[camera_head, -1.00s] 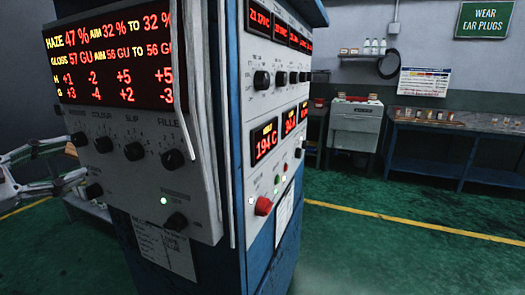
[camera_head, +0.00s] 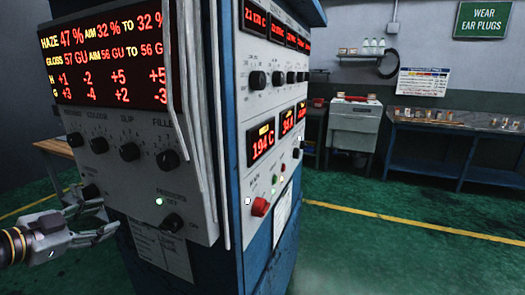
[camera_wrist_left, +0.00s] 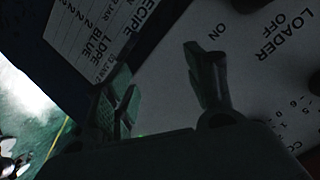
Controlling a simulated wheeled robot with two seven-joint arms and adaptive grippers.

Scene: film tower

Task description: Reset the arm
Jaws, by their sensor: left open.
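My left gripper (camera_head: 104,219) comes in from the left in the head view, low beside the control cabinet's front panel (camera_head: 115,180). It is open, with nothing seen between its fingers. In the left wrist view its two fingers (camera_wrist_left: 165,95) stand apart before a white panel (camera_wrist_left: 265,60) marked "LOADER OFF" and "ON". A dark knob (camera_head: 173,222) sits on the lower front panel, right of the fingertips, with a lit green lamp (camera_head: 158,202) above it. The wrist view is dark, so contact with the panel cannot be told. My right gripper is not in view.
The blue cabinet (camera_head: 240,265) fills the middle, with a red display (camera_head: 105,55) and a red button (camera_head: 259,206). A wooden table (camera_head: 55,147) stands behind left. A grey machine (camera_head: 353,130) and a blue bench (camera_head: 455,140) line the back wall. Green floor is open at right.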

